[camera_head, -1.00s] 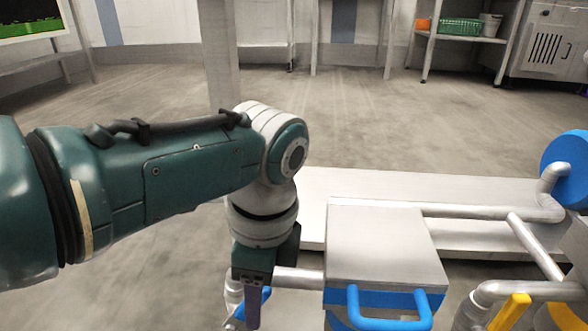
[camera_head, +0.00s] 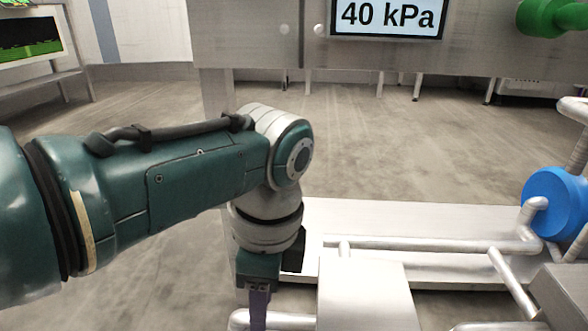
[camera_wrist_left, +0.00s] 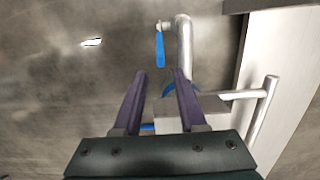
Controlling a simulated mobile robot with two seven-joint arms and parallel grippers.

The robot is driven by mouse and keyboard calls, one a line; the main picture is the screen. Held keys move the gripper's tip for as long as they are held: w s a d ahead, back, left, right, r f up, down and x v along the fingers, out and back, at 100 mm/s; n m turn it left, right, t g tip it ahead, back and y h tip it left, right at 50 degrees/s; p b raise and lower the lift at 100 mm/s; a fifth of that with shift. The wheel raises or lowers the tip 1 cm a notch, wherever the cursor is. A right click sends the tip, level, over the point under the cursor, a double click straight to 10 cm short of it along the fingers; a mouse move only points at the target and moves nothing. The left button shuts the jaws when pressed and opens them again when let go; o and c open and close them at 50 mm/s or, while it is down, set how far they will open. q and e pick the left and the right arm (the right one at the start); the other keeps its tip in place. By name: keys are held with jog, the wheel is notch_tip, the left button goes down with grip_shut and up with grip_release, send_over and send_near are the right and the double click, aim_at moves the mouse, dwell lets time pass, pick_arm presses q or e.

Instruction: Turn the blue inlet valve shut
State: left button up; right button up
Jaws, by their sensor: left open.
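In the left wrist view a blue lever handle (camera_wrist_left: 159,50) sits on the end of a curved grey pipe, likely the inlet valve. It lies just beyond the fingertips of my left gripper (camera_wrist_left: 160,76), roughly in line with the gap and apart from them. The two purple fingers are spread with nothing between them at the tips. In the head view my left gripper (camera_head: 257,308) points down at the bottom edge, and the blue lever is out of view there. My right gripper is in neither view.
A grey box (camera_head: 365,295) stands right of my left gripper. Pipes (camera_head: 430,245) run along a pale platform (camera_head: 390,215) to a round blue part (camera_head: 555,203). A panel above carries a "40 kPa" display (camera_head: 388,17). A green part (camera_head: 550,17) is top right.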

pick_arm(q)
jog(key=s+n+h+p, duration=0.1)
jog(key=n, duration=0.1)
jog(key=a+n+h+p, duration=0.1)
jog(key=n+p, duration=0.1)
jog(key=s+n+h+p, duration=0.1)
jog(key=n+h+p, duration=0.1)
jog(key=n, duration=0.1)
jog(key=shift+s+a, duration=0.25)
jog(key=shift+s, duration=0.1)
jog(key=c, duration=0.5)
jog(key=a+r+n+t+p, duration=0.1)
jog(key=a+n, duration=0.2)
jog(key=a+r+n+t+h+p, duration=0.1)
jog(key=a+n, duration=0.2)
jog(key=s+a+r+n+t+p, duration=0.1)
jog(key=a+n, duration=0.2)
jog(key=a, duration=0.1)
jog(key=shift+s+a+r+n+t+p, duration=0.1)
jog(key=shift+r+n+t+p, duration=0.05)
jog(key=shift+n+t+p, duration=0.2)
grip_shut()
jog(key=d+b+x, duration=0.2)
jog(key=b+x, duration=0.9)
jog(key=x, duration=0.1)
jog(key=shift+s+d+b, duration=0.25)
jog(key=shift+d+b, duration=0.15)
jog(key=shift+d, duration=0.1)
jog(key=shift+r, duration=0.1)
